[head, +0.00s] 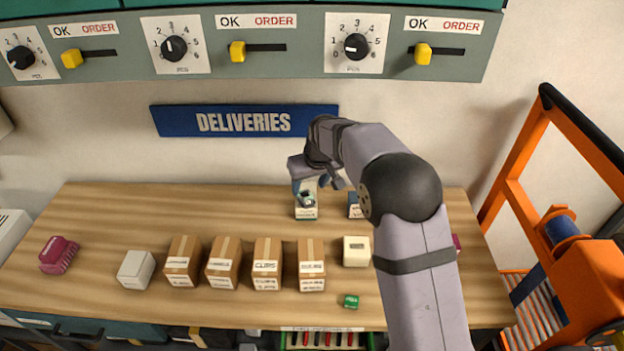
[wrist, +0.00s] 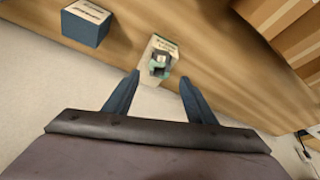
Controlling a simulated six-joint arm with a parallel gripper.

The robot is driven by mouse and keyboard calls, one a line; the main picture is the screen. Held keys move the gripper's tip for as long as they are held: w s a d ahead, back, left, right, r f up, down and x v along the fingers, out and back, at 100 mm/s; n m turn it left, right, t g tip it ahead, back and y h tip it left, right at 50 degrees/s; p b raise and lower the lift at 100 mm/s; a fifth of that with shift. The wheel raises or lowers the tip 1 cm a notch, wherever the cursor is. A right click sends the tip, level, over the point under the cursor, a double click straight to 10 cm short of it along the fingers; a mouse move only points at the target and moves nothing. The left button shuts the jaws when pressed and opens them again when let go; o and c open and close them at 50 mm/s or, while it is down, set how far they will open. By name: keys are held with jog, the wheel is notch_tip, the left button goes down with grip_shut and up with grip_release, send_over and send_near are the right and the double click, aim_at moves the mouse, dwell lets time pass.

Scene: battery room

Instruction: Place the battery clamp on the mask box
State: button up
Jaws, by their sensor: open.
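A small dark and green clamp-like piece, which looks like the battery clamp (head: 307,198), sits on top of a small white box with a green lower band (head: 306,213) at the back of the bench. In the wrist view the clamp (wrist: 159,66) rests on the labelled top of that box (wrist: 163,44); the print is too small to tell whether it is the mask box. My gripper (head: 317,186) is just above and behind the clamp. Its two blue fingers are open and apart, with nothing held between them (wrist: 160,82).
A blue box with a white top (head: 355,206) stands just right. Several brown cartons (head: 225,262), a white box (head: 136,270), a cream box (head: 356,251) and a green item (head: 351,301) stand nearer the front. An orange frame (head: 515,165) is at right.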

jog(key=shift+a+b+v, duration=0.4)
jog(key=shift+b+v, duration=0.15)
jog(key=shift+v, duration=2.05)
jog(key=s+d+f+m+g, duration=0.1)
jog(key=s+d, duration=0.4)
jog(key=s, duration=0.6)
jog(key=s+d+f+m+g+h, duration=0.1)
jog(key=s+d+f, duration=0.3)
jog(key=s, duration=0.7)
jog(key=s+d+f+m+g, duration=0.2)
jog(key=s+d+f, duration=0.1)
jog(key=s+d, duration=0.5)
jog(key=s, duration=0.3)
jog(key=shift+s+h, duration=0.2)
jog(key=shift+h, duration=0.2)
jog(key=shift+a+f, duration=0.1)
jog(key=shift+f, duration=0.1)
